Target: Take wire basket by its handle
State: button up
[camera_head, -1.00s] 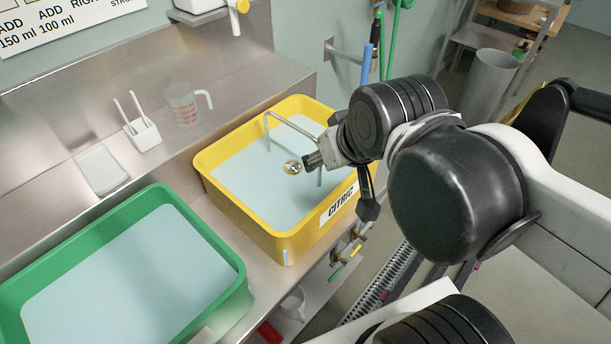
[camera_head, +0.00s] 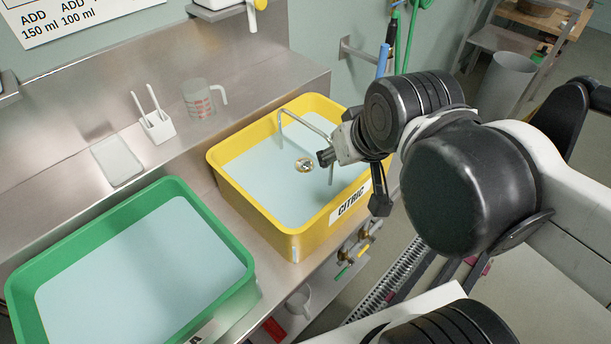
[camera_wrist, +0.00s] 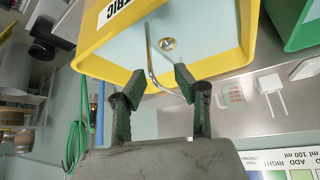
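A thin grey bent metal handle (camera_head: 304,122) rises out of the pale liquid in the yellow vat (camera_head: 262,208) labelled CITRIC. The basket body is not clearly visible under the liquid. A small round shiny thing (camera_head: 304,165) shows in the vat. My gripper (camera_head: 326,157) is over the vat, next to the handle's right end in the head view. In the wrist view my gripper (camera_wrist: 160,80) is open, its two dark fingers apart. The handle (camera_wrist: 150,60) shows between and beyond the fingertips there; whether it touches a finger I cannot tell.
A green vat (camera_head: 228,290) with pale liquid stands at the lower left. A measuring jug (camera_head: 199,99), a white holder with two sticks (camera_head: 158,126) and a flat tray (camera_head: 117,160) are on the steel counter behind. A blue rod and green hose hang at the wall.

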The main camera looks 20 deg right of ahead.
jog(key=w+d+r+n+g+y+p, duration=0.3)
jog(key=w+r+n+g+p, duration=0.1)
jog(key=w+r+p, duration=0.55)
send_over(307, 123)
jog(key=s+d, duration=0.1)
jog(key=d, duration=0.2)
notch_tip(307, 123, down, 7)
jog(key=shift+n+y, duration=0.3)
jog(key=shift+s+a+x, duration=0.1)
jog(key=shift+a+x, duration=0.05)
jog(key=shift+x, duration=0.75)
jog(key=shift+s+a+x, duration=0.1)
jog(key=shift+a+x, duration=0.1)
jog(key=shift+x, duration=0.65)
jog(key=shift+a+x, duration=0.15)
jog(key=shift+x, duration=0.75)
jog(key=shift+w+a+f, duration=0.2)
jog(key=shift+f, duration=0.3)
jog(key=shift+f, duration=0.25)
grip_shut()
